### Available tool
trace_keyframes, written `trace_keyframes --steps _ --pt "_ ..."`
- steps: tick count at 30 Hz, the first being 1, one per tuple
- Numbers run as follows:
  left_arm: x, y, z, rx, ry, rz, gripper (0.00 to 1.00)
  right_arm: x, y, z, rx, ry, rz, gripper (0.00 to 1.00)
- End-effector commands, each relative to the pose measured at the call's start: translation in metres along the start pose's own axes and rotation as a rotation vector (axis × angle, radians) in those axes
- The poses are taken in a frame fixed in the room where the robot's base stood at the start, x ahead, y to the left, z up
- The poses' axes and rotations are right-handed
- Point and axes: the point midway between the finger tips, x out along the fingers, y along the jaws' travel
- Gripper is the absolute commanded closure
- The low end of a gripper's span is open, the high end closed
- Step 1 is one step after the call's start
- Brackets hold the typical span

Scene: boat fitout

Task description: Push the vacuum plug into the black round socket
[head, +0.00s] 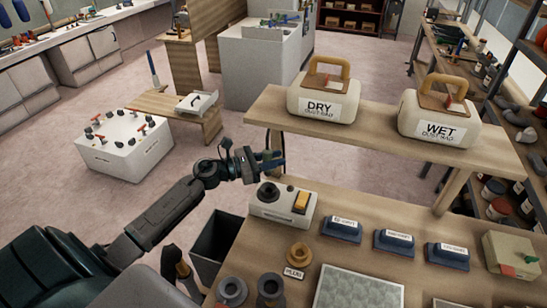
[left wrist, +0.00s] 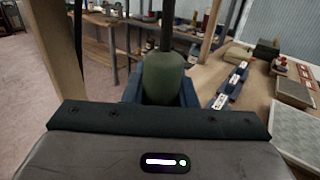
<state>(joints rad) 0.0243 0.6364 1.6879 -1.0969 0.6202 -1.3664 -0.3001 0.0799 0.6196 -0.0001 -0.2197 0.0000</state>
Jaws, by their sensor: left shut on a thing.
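The black round socket (head: 269,190) is on the top of a pale box (head: 270,210), left of an orange rocker switch (head: 301,202). My left gripper (head: 272,160) is just behind and above the socket, apart from it. In the left wrist view its blue fingers are shut on a dull green plug (left wrist: 163,78). A dark cord (left wrist: 167,32) runs from the far end of the plug. In the head view the plug is mostly hidden by the gripper, so its alignment with the socket cannot be told. My right gripper is not in view.
A raised shelf behind the box carries the DRY dust bag (head: 322,95) and the WET dust bag (head: 437,116). Labelled blue blocks (head: 395,243) stand to the right. A brass-coloured fitting (head: 298,255) stands in front, and an open dark bin (head: 214,243) is left of the bench.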

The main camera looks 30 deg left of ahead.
Motion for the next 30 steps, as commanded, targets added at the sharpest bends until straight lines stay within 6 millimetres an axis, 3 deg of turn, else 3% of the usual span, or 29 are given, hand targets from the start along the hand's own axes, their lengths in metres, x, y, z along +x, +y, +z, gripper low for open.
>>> trace_keyframes --steps 21,30 --pt "0.000 0.000 -0.045 -0.001 -0.001 -0.001 1.00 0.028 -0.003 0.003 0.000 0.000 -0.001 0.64" --pt "0.000 0.000 -0.041 0.000 -0.001 0.000 1.00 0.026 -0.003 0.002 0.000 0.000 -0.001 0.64"
